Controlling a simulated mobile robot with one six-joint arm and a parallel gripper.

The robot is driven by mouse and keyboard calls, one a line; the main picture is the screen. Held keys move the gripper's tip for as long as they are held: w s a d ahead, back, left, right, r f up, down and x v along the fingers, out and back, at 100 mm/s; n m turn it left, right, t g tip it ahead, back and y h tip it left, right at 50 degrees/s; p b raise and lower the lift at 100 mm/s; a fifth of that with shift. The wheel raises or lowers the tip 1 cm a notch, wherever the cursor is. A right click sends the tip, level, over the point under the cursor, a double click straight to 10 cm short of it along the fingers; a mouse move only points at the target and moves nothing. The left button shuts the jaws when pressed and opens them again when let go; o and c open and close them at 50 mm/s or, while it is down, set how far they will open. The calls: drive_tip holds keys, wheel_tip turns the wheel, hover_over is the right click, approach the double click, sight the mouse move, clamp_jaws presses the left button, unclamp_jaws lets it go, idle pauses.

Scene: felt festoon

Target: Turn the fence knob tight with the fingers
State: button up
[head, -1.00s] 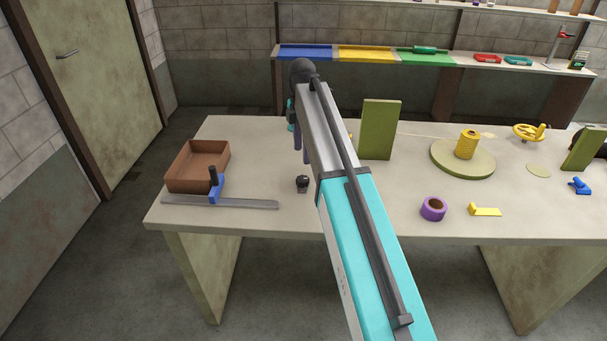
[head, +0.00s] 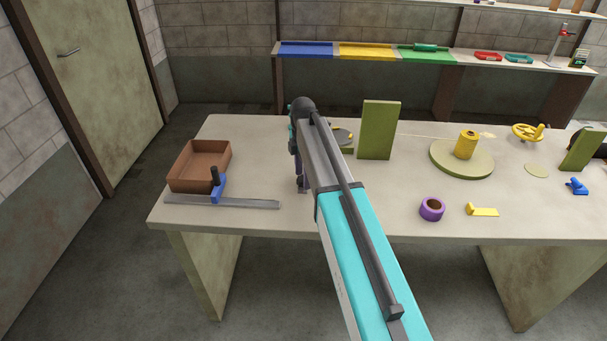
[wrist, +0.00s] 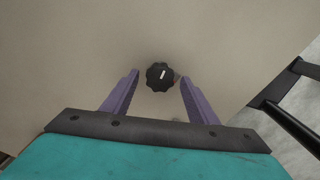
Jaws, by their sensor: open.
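The knob (wrist: 160,76) is black and lobed, with a white mark on top, and shows in the wrist view against the pale tabletop. My gripper (wrist: 160,78) is open, with its purple fingers on the left and right of the knob in that view. I see a gap on each side and cannot tell whether the fingertips are down at the knob's height. In the head view, my gripper (head: 302,184) is low over the table at the knob's place and hides it.
Left of my gripper are a brown tray (head: 182,184) and a long grey bar (head: 245,204) with a blue, black-topped piece (head: 218,187). A green upright block (head: 378,130) stands to the right. A purple ring (head: 432,209) and yellow piece (head: 482,210) lie near the front.

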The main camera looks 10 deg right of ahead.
drive_tip(key=shift+f, duration=0.15)
drive_tip(key=c, duration=1.1)
drive_tip(key=shift+o, duration=0.2)
